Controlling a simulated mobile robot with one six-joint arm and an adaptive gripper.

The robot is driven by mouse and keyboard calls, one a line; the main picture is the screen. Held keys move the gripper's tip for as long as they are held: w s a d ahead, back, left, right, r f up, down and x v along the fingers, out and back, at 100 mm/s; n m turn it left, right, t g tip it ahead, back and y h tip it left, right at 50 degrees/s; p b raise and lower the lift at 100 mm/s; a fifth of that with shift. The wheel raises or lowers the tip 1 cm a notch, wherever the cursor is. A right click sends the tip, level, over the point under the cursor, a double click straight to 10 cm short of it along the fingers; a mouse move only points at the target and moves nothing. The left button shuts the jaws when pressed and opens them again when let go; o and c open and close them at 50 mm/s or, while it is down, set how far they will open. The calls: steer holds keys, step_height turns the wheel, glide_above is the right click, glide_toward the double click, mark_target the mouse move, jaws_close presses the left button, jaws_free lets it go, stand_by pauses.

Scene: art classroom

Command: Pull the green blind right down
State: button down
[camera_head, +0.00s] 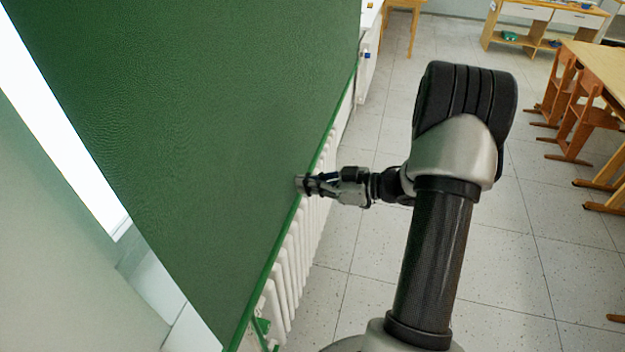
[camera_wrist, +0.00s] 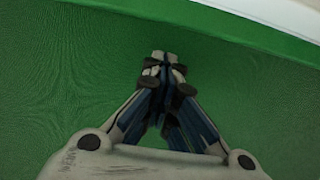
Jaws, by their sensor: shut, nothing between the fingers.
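The green blind (camera_head: 200,130) hangs as a large sheet across the left of the head view. Its lower edge is a brighter green bar that runs slantwise above the white radiator. My gripper (camera_head: 302,184) is at this bottom bar, about midway along it, with its fingertips at or very near the bar. In the wrist view the green blind (camera_wrist: 60,80) fills most of the picture, and the fingertips of my gripper (camera_wrist: 165,57) are together in front of it. Nothing shows between them. I cannot tell whether they touch the blind.
The white radiator (camera_head: 285,262) stands just below and behind the blind's bottom bar. A bright window strip (camera_head: 60,120) shows at the left. Wooden chairs (camera_head: 578,120) and a table (camera_head: 600,65) stand at the right. The tiled floor (camera_head: 370,270) between is clear.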

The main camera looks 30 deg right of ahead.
mark_target(297, 198)
steer(key=shift+w+f, duration=0.1)
steer(key=shift+f, duration=0.1)
step_height(297, 198, down, 5)
steer(key=shift+r+b, duration=0.1)
steer(key=shift+b, duration=0.7)
steer(key=shift+a+r, duration=0.1)
